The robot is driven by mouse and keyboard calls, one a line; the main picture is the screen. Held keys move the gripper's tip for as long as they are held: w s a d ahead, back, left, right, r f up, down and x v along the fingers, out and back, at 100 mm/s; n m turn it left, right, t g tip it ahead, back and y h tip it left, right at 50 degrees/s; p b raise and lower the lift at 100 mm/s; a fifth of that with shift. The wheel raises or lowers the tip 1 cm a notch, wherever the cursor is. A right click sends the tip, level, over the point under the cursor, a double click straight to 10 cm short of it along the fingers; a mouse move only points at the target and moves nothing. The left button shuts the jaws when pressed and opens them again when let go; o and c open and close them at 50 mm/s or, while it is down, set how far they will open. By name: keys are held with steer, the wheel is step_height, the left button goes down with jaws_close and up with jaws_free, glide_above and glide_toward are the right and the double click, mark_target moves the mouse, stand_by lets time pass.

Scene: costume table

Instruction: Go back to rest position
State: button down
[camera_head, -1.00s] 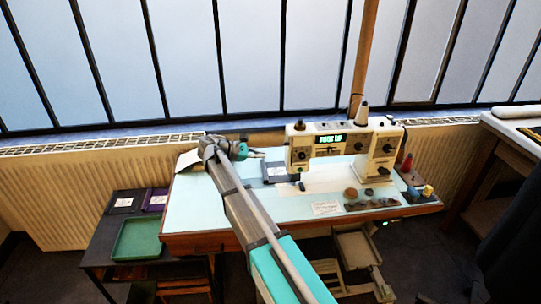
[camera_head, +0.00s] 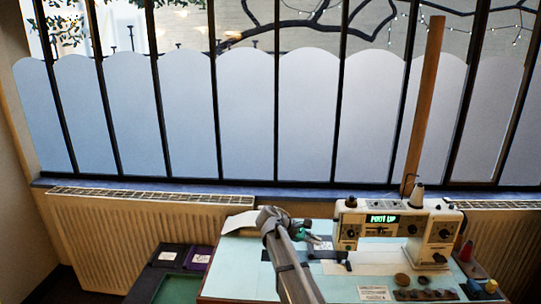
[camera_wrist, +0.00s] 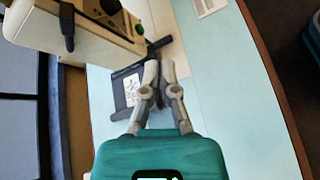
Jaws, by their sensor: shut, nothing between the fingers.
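My gripper (camera_head: 309,238) is stretched over the light blue costume table (camera_head: 240,252), left of the sewing machine. In the wrist view my gripper (camera_wrist: 159,66) has its two fingers together, with nothing seen between them. Beneath and beside the fingers lies a dark flat case (camera_wrist: 125,92) with a white label, which also shows in the head view (camera_head: 322,243). The cream sewing machine (camera_head: 398,225) has a lit green display. In the wrist view, the machine (camera_wrist: 85,30) stands to the upper left of the fingers.
Dark round pieces (camera_head: 403,279) and coloured spools (camera_head: 474,287) lie at the table's right. A white label card (camera_head: 375,293) lies near the front. Left of the table are a green tray (camera_head: 177,288) and dark boxes (camera_head: 167,256). Radiators (camera_head: 130,235) and windows stand behind.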

steer(key=s+f+m+y+p, duration=0.2)
steer(key=s+m+y+p, duration=0.4)
steer(key=s, duration=1.7)
steer(key=m+y, duration=0.5)
steer(key=y, duration=0.1)
steer(key=shift+d+f+m, duration=0.15)
steer(key=shift+f+m, duration=0.05)
steer(key=shift+m, duration=0.2)
